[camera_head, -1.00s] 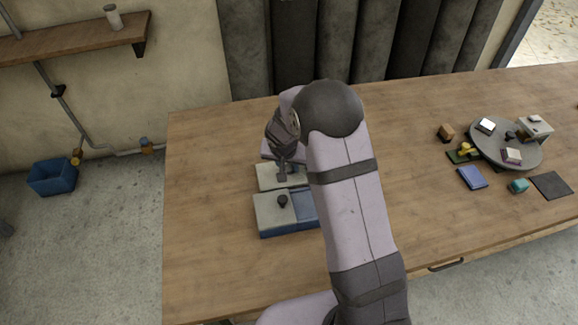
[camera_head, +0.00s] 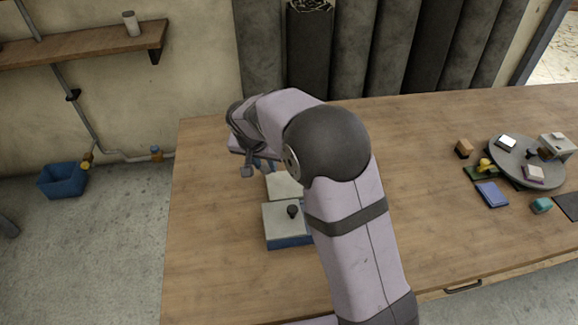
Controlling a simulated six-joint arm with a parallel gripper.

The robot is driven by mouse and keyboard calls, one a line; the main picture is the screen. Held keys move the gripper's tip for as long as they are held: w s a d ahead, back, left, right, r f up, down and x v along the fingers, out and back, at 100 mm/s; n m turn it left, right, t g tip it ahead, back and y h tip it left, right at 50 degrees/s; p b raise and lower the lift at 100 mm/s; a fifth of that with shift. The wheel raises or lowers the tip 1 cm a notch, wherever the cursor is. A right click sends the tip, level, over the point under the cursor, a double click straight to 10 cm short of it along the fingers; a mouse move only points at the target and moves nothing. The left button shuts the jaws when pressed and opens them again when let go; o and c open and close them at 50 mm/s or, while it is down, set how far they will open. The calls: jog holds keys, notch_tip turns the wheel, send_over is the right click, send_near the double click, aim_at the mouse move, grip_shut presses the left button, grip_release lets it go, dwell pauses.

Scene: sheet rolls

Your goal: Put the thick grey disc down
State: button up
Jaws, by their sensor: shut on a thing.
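My gripper (camera_head: 251,169) is at the left part of the wooden table, beyond my bent arm. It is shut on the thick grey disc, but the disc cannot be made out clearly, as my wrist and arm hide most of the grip. The fingers point down, left of the pale-topped boxes. I cannot tell how high they are above the table.
A pale-topped blue box (camera_head: 277,224) with a black knob (camera_head: 292,211) stands just right of my gripper, partly behind my arm. A paler block (camera_head: 283,185) is behind it. A round grey turntable (camera_head: 505,170) with small items stands far right. The table's left front is clear (camera_head: 215,265).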

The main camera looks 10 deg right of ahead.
jog(key=a+b, duration=0.1)
jog(key=a, duration=0.9)
jog(key=shift+b, duration=0.3)
jog(key=s+d+r+n+y+p, duration=0.1)
jog(key=s+d+p, duration=0.3)
jog(key=d, duration=0.6)
jog(key=s+d+r+n+p, duration=0.3)
jog(key=s+d, duration=0.4)
jog(key=d, duration=0.3)
jog(key=shift+r+n+y+p, duration=0.2)
jog(key=shift+n+y+p, duration=0.2)
jog(key=shift+p, duration=0.5)
